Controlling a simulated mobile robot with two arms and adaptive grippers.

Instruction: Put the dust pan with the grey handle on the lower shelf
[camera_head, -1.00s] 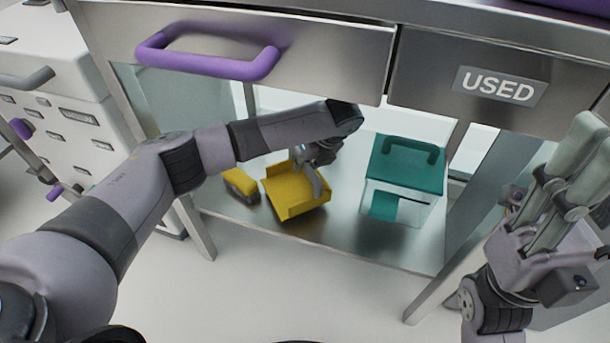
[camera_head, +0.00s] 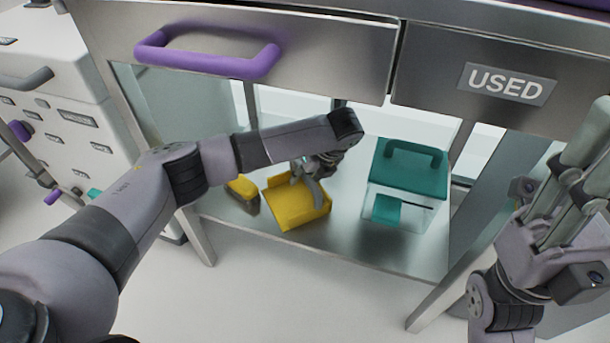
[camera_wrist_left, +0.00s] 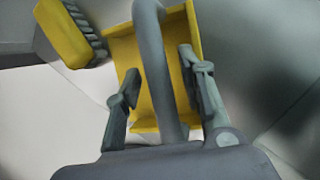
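The yellow dust pan (camera_head: 297,213) lies on the lower shelf (camera_head: 345,244), between a yellow brush and a teal-lidded box. Its grey handle (camera_wrist_left: 153,50) rises through the middle of the left wrist view. My left gripper (camera_head: 310,172) is over the pan. In the left wrist view its fingers (camera_wrist_left: 159,64) are spread, one on each side of the handle, with gaps between them and it. My right gripper (camera_head: 582,150) is raised at the right edge, partly cut off, away from the shelf; its finger opening is unclear.
The yellow brush (camera_head: 242,190) lies left of the pan, partly behind my left forearm. The clear box with the teal lid (camera_head: 408,180) stands to the right. A drawer with a purple handle (camera_head: 208,60) and the table front overhang the shelf. Table legs flank it.

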